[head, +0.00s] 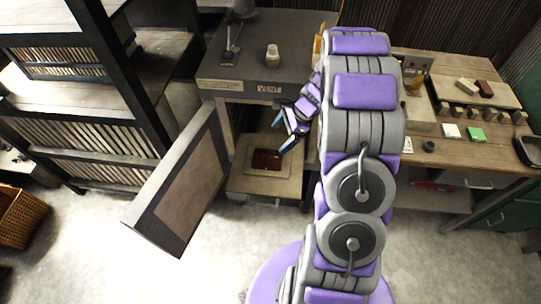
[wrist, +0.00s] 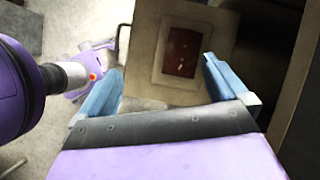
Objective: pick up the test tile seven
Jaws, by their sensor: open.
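A dark red-brown tile (head: 267,159), which I take to be the test tile, lies on a pale square plate on a pulled-out shelf (head: 285,185) below the grey vent cabinet. In the wrist view the tile (wrist: 182,52) sits beyond my fingertips, right of centre between them. I cannot read any number on it. My gripper (head: 287,132) is open and empty, above and to the right of the tile, at the cabinet opening. In the wrist view its two blue fingers (wrist: 160,85) are spread wide, apart from the tile.
The cabinet door (head: 185,185) stands open on the left. The grey cabinet top (head: 255,45) marked VENT overhangs the shelf. A wooden workbench (head: 485,150) with green and white tiles is at right. A dark slatted rack (head: 95,130) stands at left. Floor in front is clear.

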